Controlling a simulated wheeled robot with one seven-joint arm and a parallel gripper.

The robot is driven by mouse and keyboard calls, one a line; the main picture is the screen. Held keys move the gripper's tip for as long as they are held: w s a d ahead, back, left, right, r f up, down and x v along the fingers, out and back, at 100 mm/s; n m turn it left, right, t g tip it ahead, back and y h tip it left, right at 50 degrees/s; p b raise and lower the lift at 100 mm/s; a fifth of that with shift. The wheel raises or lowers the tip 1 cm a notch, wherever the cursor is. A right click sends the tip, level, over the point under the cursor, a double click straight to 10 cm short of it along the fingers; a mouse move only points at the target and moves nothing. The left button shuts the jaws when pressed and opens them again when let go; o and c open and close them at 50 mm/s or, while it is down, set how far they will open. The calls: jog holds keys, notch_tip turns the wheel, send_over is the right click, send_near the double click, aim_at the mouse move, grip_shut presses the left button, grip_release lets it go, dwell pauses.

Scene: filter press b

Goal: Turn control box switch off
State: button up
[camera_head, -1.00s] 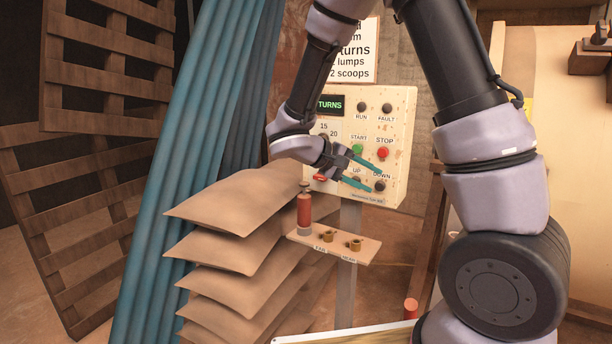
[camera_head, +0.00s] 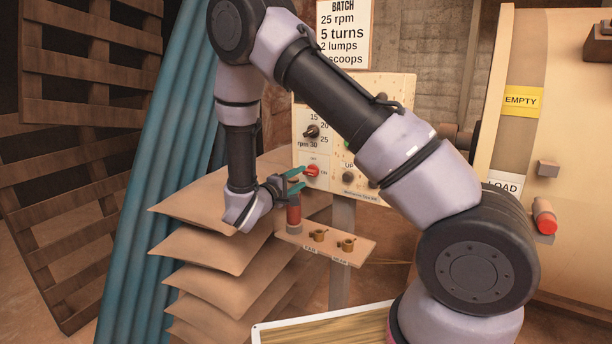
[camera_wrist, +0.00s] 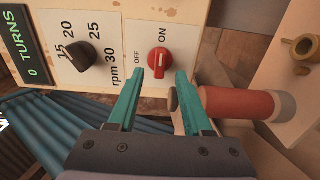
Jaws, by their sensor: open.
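The control box (camera_head: 378,95) stands upright behind my arm in the head view. Its red rotary switch (camera_head: 312,170) is low on the left of the panel, and it shows in the wrist view (camera_wrist: 158,62) between the OFF and ON labels. The white mark on the switch points toward ON. My gripper (camera_head: 300,178) is open and empty in front of the switch. In the wrist view my fingertips (camera_wrist: 160,76) are on either side of the switch's lower end; I cannot tell whether they touch it. My arm hides part of the panel.
A red cylinder with a grey end (camera_wrist: 240,103) is close beside my right finger in the wrist view. The black rpm knob (camera_wrist: 80,55) is left of the switch. A small shelf (camera_head: 335,247) holds brass fittings, and stacked sacks (camera_head: 200,250) are to the left.

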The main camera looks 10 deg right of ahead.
aim_at(308, 174)
jog(key=shift+x, duration=2.1)
grip_shut()
